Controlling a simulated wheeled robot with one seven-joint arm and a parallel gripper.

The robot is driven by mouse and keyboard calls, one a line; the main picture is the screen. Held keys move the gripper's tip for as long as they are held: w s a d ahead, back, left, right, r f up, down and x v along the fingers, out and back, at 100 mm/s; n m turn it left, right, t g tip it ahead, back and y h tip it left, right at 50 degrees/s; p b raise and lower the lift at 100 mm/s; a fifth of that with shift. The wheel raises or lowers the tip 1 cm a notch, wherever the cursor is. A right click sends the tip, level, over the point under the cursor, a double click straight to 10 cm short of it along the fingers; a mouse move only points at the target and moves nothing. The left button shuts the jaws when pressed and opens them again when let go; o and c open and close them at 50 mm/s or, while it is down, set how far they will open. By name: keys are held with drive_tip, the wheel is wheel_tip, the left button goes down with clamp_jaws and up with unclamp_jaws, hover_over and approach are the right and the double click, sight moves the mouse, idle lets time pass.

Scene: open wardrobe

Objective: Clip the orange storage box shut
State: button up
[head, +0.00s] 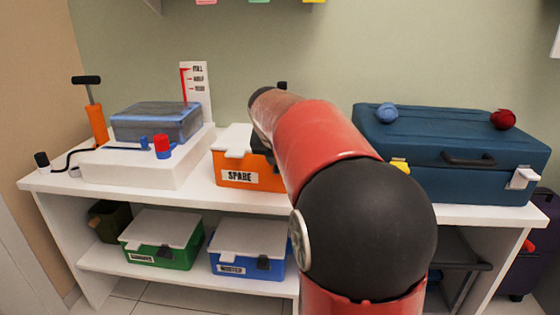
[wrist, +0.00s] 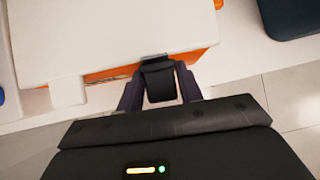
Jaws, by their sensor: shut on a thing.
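The orange storage box (head: 224,174) with a white lid and a "SPARE" label stands on the top shelf. My arm covers its right part in the head view. In the wrist view its white lid (wrist: 110,35) lies over the orange wall (wrist: 206,54). My gripper (wrist: 160,88) is at the box's front edge, with its two fingers on either side of a dark clip (wrist: 160,82). The jaws are shut on this clip. A white tab (wrist: 67,92) hangs at the lid's front edge. Whether the clip is latched cannot be told.
A blue suitcase (head: 450,185) stands to the right and a white block (head: 130,168) with a blue-grey case (head: 157,122) to the left. A green box (head: 150,258) and a blue box (head: 235,265) sit on the lower shelf. Shelf space in front of the orange box is narrow.

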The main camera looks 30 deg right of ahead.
idle(0.6)
drive_tip(key=o, duration=0.9)
drive_tip(key=shift+r, duration=0.1)
drive_tip(key=v, duration=0.7)
drive_tip(key=shift+s+r, duration=0.1)
drive_tip(key=shift+r, duration=0.2)
drive_tip(key=s+a+f+m+y, duration=0.1)
drive_tip(key=s+a+f+m, duration=0.3)
drive_tip(key=s+m, duration=0.4)
drive_tip(key=s+a+f+m+y, duration=0.2)
drive_tip(key=s+a+f+m, duration=0.3)
drive_tip(key=s+m, duration=0.3)
drive_tip(key=s+a+f+m+y, duration=0.1)
drive_tip(key=s+a+f+m, duration=0.4)
drive_tip(key=m, duration=0.7)
drive_tip(key=shift+s+a+f, duration=0.1)
drive_tip(key=shift+s+f, duration=0.25)
drive_tip(key=shift+s, duration=0.35)
drive_tip(key=shift+s+a+f, duration=0.1)
drive_tip(key=shift+s+f, duration=0.3)
drive_tip(key=shift+s, duration=0.3)
drive_tip(key=shift+s+a+f, duration=0.1)
drive_tip(key=shift+s+f, duration=0.25)
drive_tip(key=shift+s, duration=0.35)
